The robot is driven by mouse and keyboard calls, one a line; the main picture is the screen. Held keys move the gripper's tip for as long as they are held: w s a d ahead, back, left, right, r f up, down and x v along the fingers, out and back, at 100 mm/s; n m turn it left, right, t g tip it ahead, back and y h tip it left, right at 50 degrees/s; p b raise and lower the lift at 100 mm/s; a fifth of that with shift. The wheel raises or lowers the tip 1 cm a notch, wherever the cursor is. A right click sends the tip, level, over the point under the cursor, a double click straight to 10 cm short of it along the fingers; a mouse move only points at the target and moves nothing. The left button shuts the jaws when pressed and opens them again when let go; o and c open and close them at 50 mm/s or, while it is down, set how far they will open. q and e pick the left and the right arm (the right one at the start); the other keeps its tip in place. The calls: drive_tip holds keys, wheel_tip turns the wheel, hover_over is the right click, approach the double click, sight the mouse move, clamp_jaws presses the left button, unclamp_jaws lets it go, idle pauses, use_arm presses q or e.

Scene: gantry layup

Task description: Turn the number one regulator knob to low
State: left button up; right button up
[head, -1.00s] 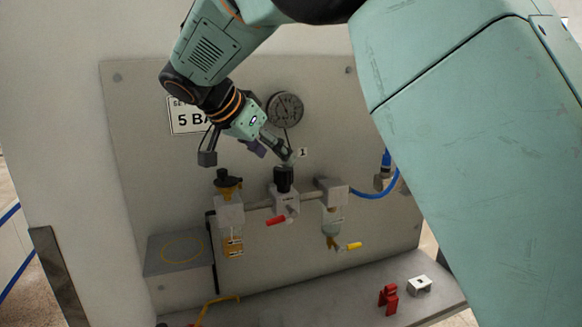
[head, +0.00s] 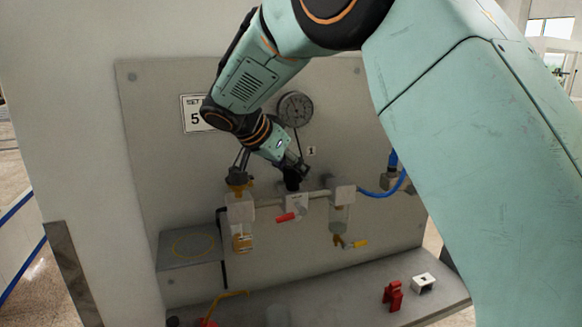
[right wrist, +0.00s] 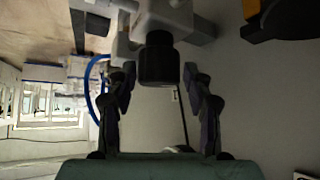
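The number one regulator knob (head: 291,180) is a black cylinder on top of a light grey regulator block (head: 296,205), near a small "1" label (head: 311,151). In the right wrist view the black knob (right wrist: 158,60) points toward the camera between two dark fingers. My right gripper (head: 293,168) is at the knob, partly covering it in the head view. Its fingers (right wrist: 162,85) are open on either side, with a visible gap to the knob on both sides. Any low mark on the knob cannot be made out. My left gripper is not in view.
A round gauge (head: 295,109) is above the regulator. A blue hose (head: 375,193) runs right. A red clip (head: 393,296) lies on the shelf.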

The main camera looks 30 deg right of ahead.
drive_tip(key=shift+d+f, duration=0.1)
drive_tip(key=shift+d, duration=0.3)
drive_tip(key=c, duration=0.5)
drive_tip(key=shift+a, duration=0.1)
drive_tip(key=c, duration=0.3)
drive_tip(key=shift+c, duration=0.2)
drive_tip(key=shift+f, duration=0.2)
idle(0.8)
drive_tip(key=o, duration=1.1)
drive_tip(key=shift+a+r, duration=0.15)
drive_tip(key=shift+o, duration=0.4)
drive_tip(key=shift+r, duration=0.1)
drive_tip(key=v, duration=1.1)
drive_tip(key=shift+s+a+r, duration=0.2)
drive_tip(key=shift+a+r, duration=0.05)
drive_tip(key=shift+r, duration=0.05)
